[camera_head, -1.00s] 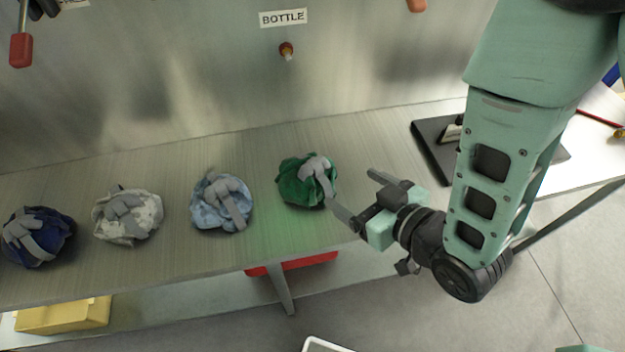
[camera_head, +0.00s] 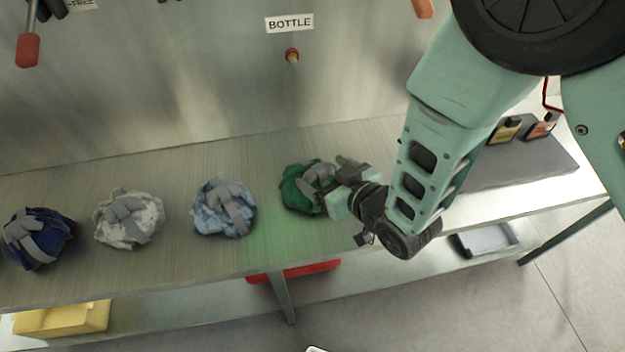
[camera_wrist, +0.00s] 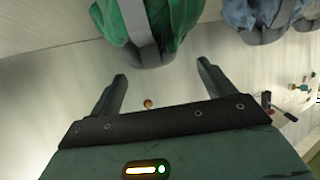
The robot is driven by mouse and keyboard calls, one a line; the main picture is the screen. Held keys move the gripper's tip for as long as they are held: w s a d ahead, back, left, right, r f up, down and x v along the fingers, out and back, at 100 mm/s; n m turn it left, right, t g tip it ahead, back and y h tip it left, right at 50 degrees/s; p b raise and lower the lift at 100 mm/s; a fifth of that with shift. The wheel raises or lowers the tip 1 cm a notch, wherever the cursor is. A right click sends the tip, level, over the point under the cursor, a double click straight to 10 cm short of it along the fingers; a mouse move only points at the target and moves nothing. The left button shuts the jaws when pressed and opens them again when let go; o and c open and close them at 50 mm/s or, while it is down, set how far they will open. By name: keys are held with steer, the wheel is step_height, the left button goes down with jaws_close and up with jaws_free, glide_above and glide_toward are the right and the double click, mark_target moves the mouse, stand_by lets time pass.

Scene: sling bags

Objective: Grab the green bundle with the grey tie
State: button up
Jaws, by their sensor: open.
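The green bundle (camera_head: 297,188) with its grey tie sits on the bench, the rightmost in a row of bundles. My gripper (camera_head: 322,180) is at its right side and hides part of it, including much of the tie. In the wrist view the green bundle (camera_wrist: 181,18) with its grey strap (camera_wrist: 137,22) is at the top, beyond the fingertips. My gripper (camera_wrist: 162,80) is open there, with nothing between its fingers. I cannot tell whether a finger touches the bundle.
A light blue bundle (camera_head: 223,208), a white-grey bundle (camera_head: 129,218) and a dark blue bundle (camera_head: 37,238) lie to the left on the bench (camera_head: 180,262). A metal wall with a BOTTLE label (camera_head: 289,23) stands behind. A grey tray (camera_head: 530,160) is at the right.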

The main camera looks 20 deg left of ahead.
mark_target(318, 166)
steer(key=p+x, duration=0.1)
steer(key=x, duration=0.1)
steer(key=p+x, duration=0.1)
steer(key=x, duration=0.1)
steer(key=shift+w+d, duration=0.15)
steer(key=shift+w, duration=0.1)
steer(key=shift+w+a+f+p, duration=0.15)
steer(key=shift+a+f+p, duration=0.1)
steer(key=shift+p, duration=0.05)
steer(key=shift+r, duration=0.1)
jaws_close()
